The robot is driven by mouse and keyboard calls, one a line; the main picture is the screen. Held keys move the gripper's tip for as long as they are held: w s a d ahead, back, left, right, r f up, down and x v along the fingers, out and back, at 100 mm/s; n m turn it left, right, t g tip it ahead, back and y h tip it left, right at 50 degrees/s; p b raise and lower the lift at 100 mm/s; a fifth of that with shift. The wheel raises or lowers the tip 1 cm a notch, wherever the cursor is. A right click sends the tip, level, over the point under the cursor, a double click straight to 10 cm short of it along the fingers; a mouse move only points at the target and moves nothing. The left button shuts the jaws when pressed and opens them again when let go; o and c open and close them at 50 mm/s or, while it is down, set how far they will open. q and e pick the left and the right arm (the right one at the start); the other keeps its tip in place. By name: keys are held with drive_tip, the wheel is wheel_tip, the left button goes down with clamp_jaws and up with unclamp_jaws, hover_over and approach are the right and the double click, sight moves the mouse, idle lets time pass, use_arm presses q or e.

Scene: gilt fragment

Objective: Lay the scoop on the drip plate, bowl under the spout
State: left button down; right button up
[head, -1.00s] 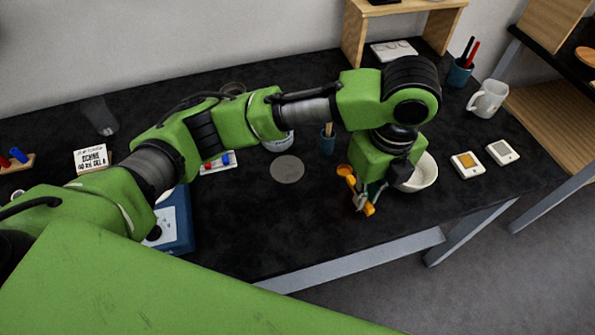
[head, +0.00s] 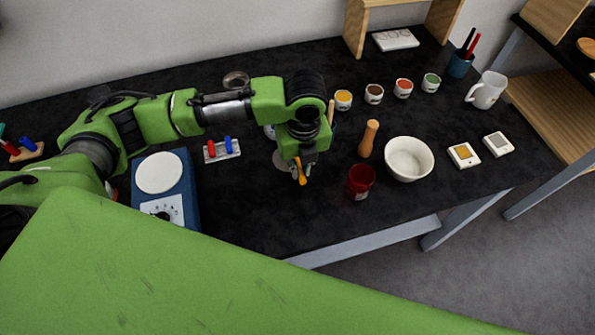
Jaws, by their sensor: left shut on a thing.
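My left gripper (head: 299,166) is shut on the orange scoop (head: 302,178), which hangs at a tilt below it. Part of the scoop is hidden by the fingers, and I cannot make out its bowl clearly. The grey round drip plate (head: 281,161) lies on the black table just left of and behind the scoop, partly covered by the gripper. The scoop overlaps the plate's right edge in the head view; I cannot tell whether they touch. No spout shows clearly; a pale container behind my wrist is mostly hidden. My right gripper is out of view.
Right of the gripper stand a dark red cup (head: 361,182), a wooden-handled tool (head: 368,139) and a white bowl (head: 427,145). Several small jars stand behind. A blue scale (head: 183,181) and a rack (head: 222,151) are to the left. The table front is clear.

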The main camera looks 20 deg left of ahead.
use_arm(q)
drive_tip(key=f, duration=0.1)
drive_tip(key=a+f+p, duration=0.1)
drive_tip(key=f, duration=0.1)
drive_tip(key=shift+f, duration=0.15)
drive_tip(key=shift+d+f, duration=0.1)
drive_tip(key=shift+f, duration=0.2)
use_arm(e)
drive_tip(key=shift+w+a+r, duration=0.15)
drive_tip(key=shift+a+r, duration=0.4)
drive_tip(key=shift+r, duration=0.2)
use_arm(q)
drive_tip(key=shift+f, duration=0.15)
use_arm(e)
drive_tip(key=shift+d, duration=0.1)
use_arm(q)
drive_tip(key=shift+f, duration=0.15)
drive_tip(key=c, duration=2.1)
unclamp_jaws()
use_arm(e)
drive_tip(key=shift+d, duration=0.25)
